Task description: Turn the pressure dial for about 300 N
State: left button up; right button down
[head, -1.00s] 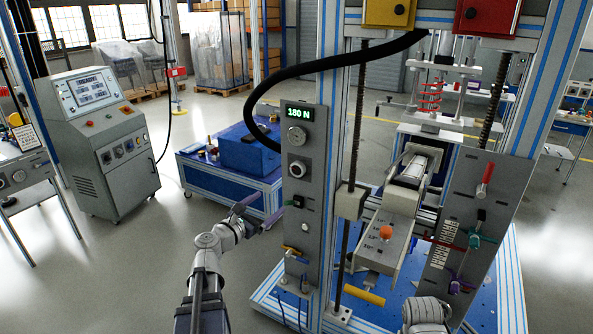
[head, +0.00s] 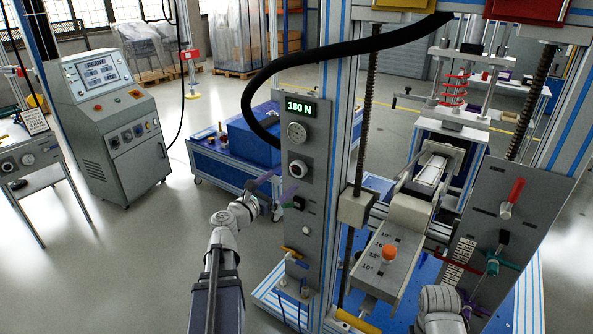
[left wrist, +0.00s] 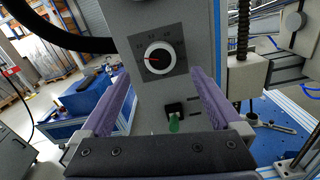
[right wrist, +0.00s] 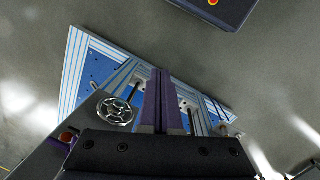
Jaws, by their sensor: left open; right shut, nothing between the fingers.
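The display (head: 298,106) on the grey control panel reads 180 N. Below it are a round gauge (head: 297,132) and the pressure dial (head: 298,168), a white knob. In the left wrist view the dial (left wrist: 159,58) has a red pointer aimed left, on a dark plate with a printed scale. My left gripper (head: 276,188) is open, in front of the panel and slightly below the dial. Its purple fingers are spread on either side of the dial in the left wrist view, with nothing gripped. My right gripper (right wrist: 160,75) is shut and empty.
A black hose (head: 262,75) arcs beside the panel. An angled plate with an orange knob (head: 389,254) stands to the right. A blue cart (head: 225,165) stands behind my left gripper; a grey console (head: 112,125) is further left.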

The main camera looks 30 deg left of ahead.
aim_at(297, 170)
pick_arm(q)
jog(key=w, duration=0.7)
jog(key=shift+w+d, duration=0.3)
jog(key=shift+w, duration=0.05)
jog(key=c, duration=1.4)
jog(key=shift+m, duration=0.3)
jog(key=m, duration=0.3)
jog(key=shift+d+m, duration=0.1)
jog(key=shift+m, duration=0.2)
jog(key=shift+f+m, duration=0.1)
jog(key=shift+m, duration=1.7)
